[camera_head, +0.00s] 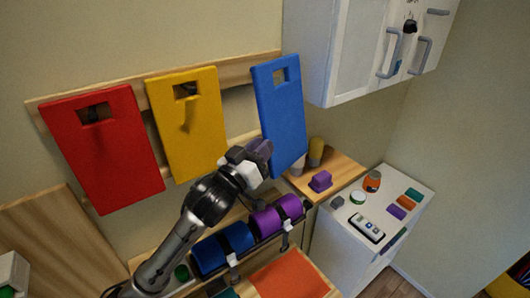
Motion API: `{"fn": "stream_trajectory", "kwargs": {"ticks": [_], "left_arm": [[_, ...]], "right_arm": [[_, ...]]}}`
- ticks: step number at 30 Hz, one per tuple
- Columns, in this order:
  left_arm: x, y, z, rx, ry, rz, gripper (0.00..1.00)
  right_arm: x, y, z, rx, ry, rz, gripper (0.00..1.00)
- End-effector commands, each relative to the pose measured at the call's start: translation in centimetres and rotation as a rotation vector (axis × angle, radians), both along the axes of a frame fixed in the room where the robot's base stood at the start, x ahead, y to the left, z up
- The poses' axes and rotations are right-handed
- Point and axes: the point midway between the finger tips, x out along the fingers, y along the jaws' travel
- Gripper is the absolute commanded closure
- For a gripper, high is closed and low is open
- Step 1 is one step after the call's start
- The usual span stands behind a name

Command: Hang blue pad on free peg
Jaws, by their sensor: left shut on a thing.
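The blue pad (280,115) hangs upright with a slight tilt at the right of the wooden peg rail (132,94). It has a square hole near its top. My left gripper (262,155) is shut on the lower left edge of the pad. A red pad (105,155) and a yellow pad (188,140) hang on the rail to the left, each with a dark peg showing in its hole. No peg shows clearly in the blue pad's hole, so I cannot tell whether it is on a peg. My right gripper is not in view.
A white wall cabinet (345,50) is close to the right of the blue pad. Below are blue and purple rolls (222,247) on a rack, a wooden shelf (340,170) with a purple block (320,181), and a white counter (415,210) with small items.

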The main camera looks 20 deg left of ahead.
Motion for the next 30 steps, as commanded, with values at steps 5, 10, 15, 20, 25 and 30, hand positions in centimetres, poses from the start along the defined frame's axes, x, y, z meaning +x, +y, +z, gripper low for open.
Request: {"fn": "stream_trajectory", "kwargs": {"ticks": [5, 10, 15, 20, 25, 30], "left_arm": [[0.6, 0.9, -0.1, 0.002, -0.002, 0.001, 1.00], [1.2, 1.7, -0.2, 0.001, -0.001, 0.002, 1.00], [1.7, 2.5, -0.3, 0.002, -0.002, 0.001, 1.00], [2.3, 3.2, -0.3, 0.001, -0.001, 0.002, 1.00], [2.8, 4.0, -0.4, 0.002, -0.001, 0.000, 1.00], [3.3, 4.8, -0.4, 0.001, -0.002, 0.001, 1.00]], "right_arm": [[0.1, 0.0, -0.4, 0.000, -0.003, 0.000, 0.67], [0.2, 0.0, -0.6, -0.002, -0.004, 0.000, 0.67], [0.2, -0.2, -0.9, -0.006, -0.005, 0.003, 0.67], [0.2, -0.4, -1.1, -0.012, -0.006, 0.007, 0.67], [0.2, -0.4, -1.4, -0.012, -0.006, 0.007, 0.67], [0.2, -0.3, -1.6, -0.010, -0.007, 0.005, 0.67]]}}
